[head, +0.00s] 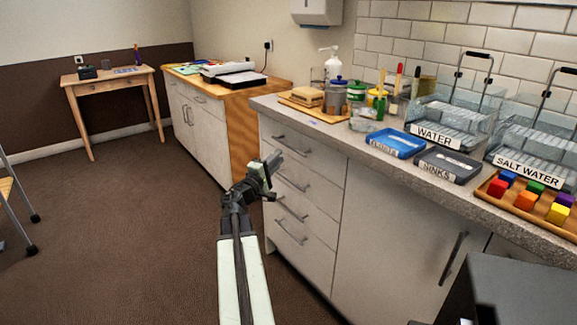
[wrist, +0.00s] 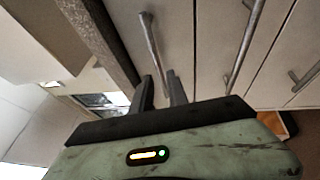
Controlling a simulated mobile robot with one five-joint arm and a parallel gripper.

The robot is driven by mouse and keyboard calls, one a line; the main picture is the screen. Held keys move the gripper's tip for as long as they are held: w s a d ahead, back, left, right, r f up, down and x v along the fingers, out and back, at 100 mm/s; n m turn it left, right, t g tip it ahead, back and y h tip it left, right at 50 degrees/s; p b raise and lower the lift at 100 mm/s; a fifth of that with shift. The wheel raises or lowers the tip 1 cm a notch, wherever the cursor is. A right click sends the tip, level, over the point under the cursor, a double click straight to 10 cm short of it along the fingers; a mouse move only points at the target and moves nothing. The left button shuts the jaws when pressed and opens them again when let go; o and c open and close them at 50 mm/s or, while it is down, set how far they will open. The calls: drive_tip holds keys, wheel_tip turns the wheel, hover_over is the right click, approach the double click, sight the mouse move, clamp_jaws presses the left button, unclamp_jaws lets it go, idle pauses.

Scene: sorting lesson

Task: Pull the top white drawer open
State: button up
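The top white drawer (head: 325,165) is the highest in a stack of several under the grey counter, and it looks shut. Its metal bar handle (head: 291,146) runs across its front. In the wrist view, this handle (wrist: 150,40) stands just beyond the fingers, its near end showing in line with the gap between them. My gripper (head: 270,167) is in front of the drawer stack, just left of and below the top handle in the head view. In the wrist view, the two dark fingers (wrist: 162,88) are apart with nothing clearly gripped. I cannot tell whether they touch the handle.
The counter edge (head: 340,142) overhangs the drawers, with trays (head: 397,142) and jars above. A wood-sided cabinet (head: 240,130) stands behind to the left. The brown floor (head: 130,230) at left is mostly clear.

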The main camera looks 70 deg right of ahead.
sight(288, 146)
drive_tip(key=p+x, duration=0.1)
drive_tip(key=x, duration=0.7)
drive_tip(key=shift+s+r+p, duration=0.1)
drive_tip(key=shift+r+p, duration=0.1)
drive_tip(key=shift+p, duration=0.2)
clamp_jaws()
idle(0.9)
